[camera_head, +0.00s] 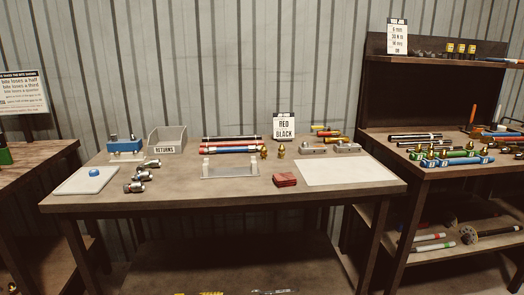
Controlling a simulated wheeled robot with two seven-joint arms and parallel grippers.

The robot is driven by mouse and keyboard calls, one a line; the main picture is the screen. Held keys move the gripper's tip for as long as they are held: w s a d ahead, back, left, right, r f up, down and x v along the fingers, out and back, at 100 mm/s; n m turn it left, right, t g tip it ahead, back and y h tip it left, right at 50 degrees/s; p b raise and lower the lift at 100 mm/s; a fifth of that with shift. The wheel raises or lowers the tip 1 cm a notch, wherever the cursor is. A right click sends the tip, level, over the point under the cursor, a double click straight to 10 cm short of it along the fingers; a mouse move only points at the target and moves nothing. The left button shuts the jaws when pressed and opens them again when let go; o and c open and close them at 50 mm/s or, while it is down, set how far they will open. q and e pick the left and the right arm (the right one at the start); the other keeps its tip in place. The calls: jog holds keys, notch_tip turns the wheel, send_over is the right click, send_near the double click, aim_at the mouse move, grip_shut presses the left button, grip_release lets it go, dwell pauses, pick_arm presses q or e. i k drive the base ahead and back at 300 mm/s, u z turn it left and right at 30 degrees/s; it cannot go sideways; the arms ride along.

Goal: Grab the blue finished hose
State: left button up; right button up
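Several hoses lie side by side on the middle table, black at the back, then red, with a blue hose (225,150) at the front, behind a clear stand. I cannot tell from this distance which blue one is finished. Neither of my grippers shows in this view.
The middle table (230,194) also holds a grey returns bin (167,140), metal fittings (137,181), a clear stand (231,170), a folded red cloth (285,180), a white mat (347,170) and a RED BLACK sign (284,126). A gap separates it from the right bench (440,174).

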aim_at(212, 150)
jog(key=z, duration=1.5)
jog(key=i, duration=1.25)
jog(key=u, duration=3.05)
